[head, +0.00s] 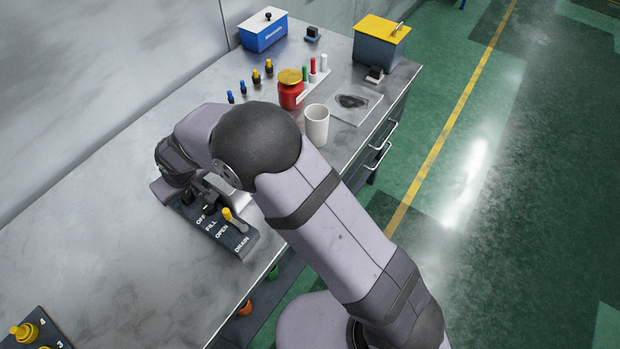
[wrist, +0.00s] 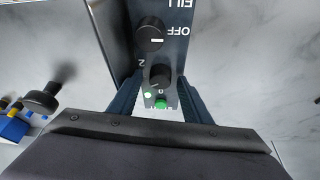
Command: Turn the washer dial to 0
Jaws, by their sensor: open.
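A dark control panel (head: 240,244) lies on the bench below my arm, with the words OFF, FILL, OPEN and DRAIN on it. In the wrist view the panel (wrist: 186,60) carries a black knob (wrist: 150,34) whose white mark points right, towards OFF. A second black knob (wrist: 159,74) sits between the fingers of my gripper (wrist: 159,96), which is open. I cannot tell whether the fingers touch it, and its pointer is hard to read. No label names either knob as the washer dial.
A white cup (head: 317,124), a red jar (head: 290,90) and several small coloured pegs stand behind my arm. A blue box (head: 263,32) and a yellow-lidded box (head: 381,42) are at the back.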

